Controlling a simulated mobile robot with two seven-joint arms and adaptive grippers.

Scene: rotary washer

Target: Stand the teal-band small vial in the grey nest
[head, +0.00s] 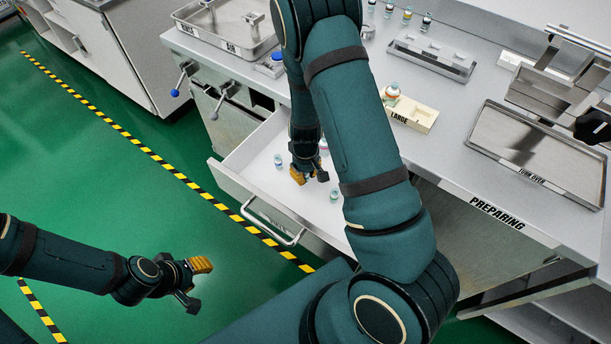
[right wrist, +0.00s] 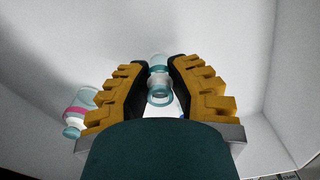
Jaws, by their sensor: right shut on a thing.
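My right gripper (head: 311,177) is down inside the open drawer. In the right wrist view its yellow-padded fingers (right wrist: 160,78) are shut on a small clear vial with teal parts (right wrist: 158,84), partly hidden between them. Whether its teal is band or cap is hard to tell. A small grey block (head: 270,66) on the counter's left edge may be the grey nest; its lettering is too small to read. My left gripper (head: 197,283) is open and empty over the green floor, away from the counter.
Other vials stand in the drawer (head: 232,181), including a pink-banded vial (right wrist: 80,112) left of my right fingers. A cream block marked LARGE (head: 420,118) holds a vial. A metal rack (head: 432,60) and a TURN OVER tray (head: 535,150) occupy the counter.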

